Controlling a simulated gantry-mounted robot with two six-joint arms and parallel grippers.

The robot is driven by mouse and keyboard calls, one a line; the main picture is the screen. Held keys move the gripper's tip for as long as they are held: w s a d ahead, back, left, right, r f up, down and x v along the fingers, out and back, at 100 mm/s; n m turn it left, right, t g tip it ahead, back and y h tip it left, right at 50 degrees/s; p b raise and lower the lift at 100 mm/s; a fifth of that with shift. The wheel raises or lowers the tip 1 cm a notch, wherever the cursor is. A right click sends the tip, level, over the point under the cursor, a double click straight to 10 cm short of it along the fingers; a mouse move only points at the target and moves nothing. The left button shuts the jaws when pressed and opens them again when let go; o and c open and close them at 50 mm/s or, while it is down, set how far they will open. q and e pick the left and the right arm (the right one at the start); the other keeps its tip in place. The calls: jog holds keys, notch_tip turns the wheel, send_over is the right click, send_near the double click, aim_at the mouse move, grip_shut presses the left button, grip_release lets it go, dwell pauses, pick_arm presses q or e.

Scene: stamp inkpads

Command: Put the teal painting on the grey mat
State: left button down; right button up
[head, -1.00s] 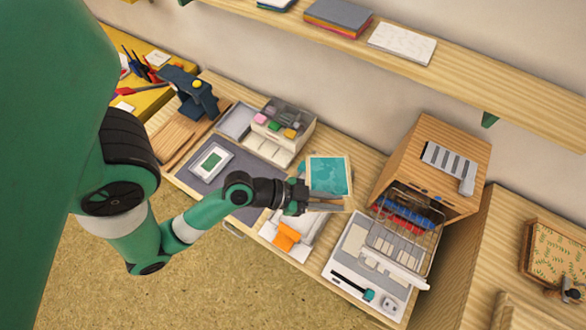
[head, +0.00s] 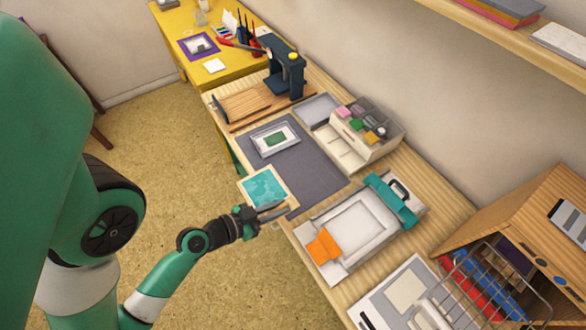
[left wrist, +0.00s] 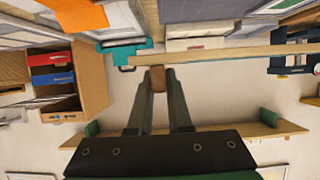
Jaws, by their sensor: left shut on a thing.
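The teal painting (head: 263,187), a flat square with a pale border, is held by its near edge in my left gripper (head: 270,212). It hangs over the front edge of the grey mat (head: 313,172), partly past the worktop edge; I cannot tell its exact height. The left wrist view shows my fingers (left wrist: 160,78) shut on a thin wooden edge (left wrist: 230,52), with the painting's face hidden. A white tray with a green card (head: 275,139) lies on the mat's far left part. The mat's right part is bare. My right gripper is not in view.
A pale inkpad box (head: 360,135) stands behind the mat. A white press with a teal bar (head: 365,225) and orange piece (head: 323,246) is to the right. A dark blue stand (head: 287,70) and wooden board (head: 255,100) are at the back left.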

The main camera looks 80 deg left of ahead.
pick_arm(q)
jog(key=a+p+x, duration=0.1)
jog(key=x, duration=0.8)
jog(key=b, duration=0.3)
send_over(311, 201)
jog(key=f, duration=0.3)
jog(key=s+f, duration=0.1)
jog(key=f, duration=0.1)
jog(key=shift+d, duration=0.35)
jog(key=shift+w+a+f, duration=0.2)
jog(key=shift+w+f, duration=0.1)
jog(key=shift+w, duration=0.05)
jog(key=shift+w+a+f+b, duration=0.15)
jog(key=shift+f+b, duration=0.8)
jog(key=shift+f, duration=0.85)
jog(key=shift+f, duration=0.2)
jog(key=c, duration=0.8)
grip_release()
jog(key=shift+c, duration=0.2)
jog(key=shift+r, duration=0.15)
